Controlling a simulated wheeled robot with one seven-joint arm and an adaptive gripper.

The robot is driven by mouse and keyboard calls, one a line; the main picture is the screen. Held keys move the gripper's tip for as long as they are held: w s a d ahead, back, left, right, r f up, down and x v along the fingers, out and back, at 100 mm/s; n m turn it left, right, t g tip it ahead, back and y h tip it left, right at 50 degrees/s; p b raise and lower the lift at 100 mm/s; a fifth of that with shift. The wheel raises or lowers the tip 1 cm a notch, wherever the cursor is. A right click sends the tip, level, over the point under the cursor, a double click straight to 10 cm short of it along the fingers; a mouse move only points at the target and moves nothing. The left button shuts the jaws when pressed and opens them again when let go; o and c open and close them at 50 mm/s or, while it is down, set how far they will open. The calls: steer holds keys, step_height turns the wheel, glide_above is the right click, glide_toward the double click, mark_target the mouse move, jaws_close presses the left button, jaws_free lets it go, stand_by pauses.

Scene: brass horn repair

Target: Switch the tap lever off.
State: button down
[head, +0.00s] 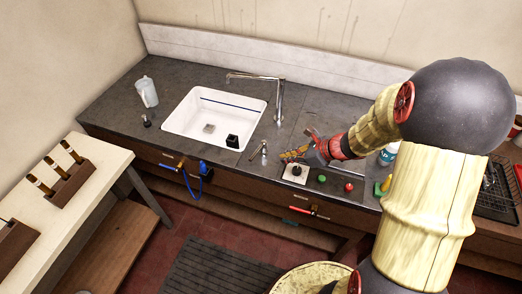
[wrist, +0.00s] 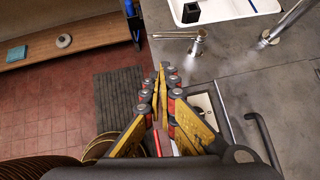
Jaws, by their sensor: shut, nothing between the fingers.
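The metal tap lever (head: 262,149) stands on the dark counter at the front right of the sink. In the wrist view the lever (wrist: 197,44) has a short upright post, with its handle pointing left. The tall tap (head: 279,103) stands behind it with its spout over the sink; its shiny column also shows in the wrist view (wrist: 285,25). My gripper (head: 287,157) is just right of the lever in the head view. In the wrist view its yellow fingers (wrist: 162,70) are shut and empty, with a visible gap between their tips and the lever.
The white sink (head: 185,133) holds a black block (head: 232,140). Right of the lever are a white plate with a black knob (head: 296,171), a green button (head: 322,178) and a red button (head: 349,187). A jug (head: 147,92) stands left. Blue tubing (head: 190,185) hangs at the front.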

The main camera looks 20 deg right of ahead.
mark_target(257, 152)
steer(key=x, duration=0.3)
steer(key=d+b+x, duration=0.1)
steer(key=x, duration=0.2)
steer(key=f+b+x, duration=0.1)
steer(key=x, duration=0.2)
steer(key=shift+w+f, duration=0.1)
steer(key=shift+f, duration=0.25)
steer(key=shift+w+a+f, duration=0.15)
steer(key=shift+w+a, duration=1)
steer(key=shift+w, duration=0.1)
steer(key=shift+w+a, duration=0.3)
steer(key=shift+w, duration=0.1)
steer(key=shift+w+a+b, duration=0.45)
steer(key=shift+a, duration=0.2)
steer(key=shift+d, duration=0.15)
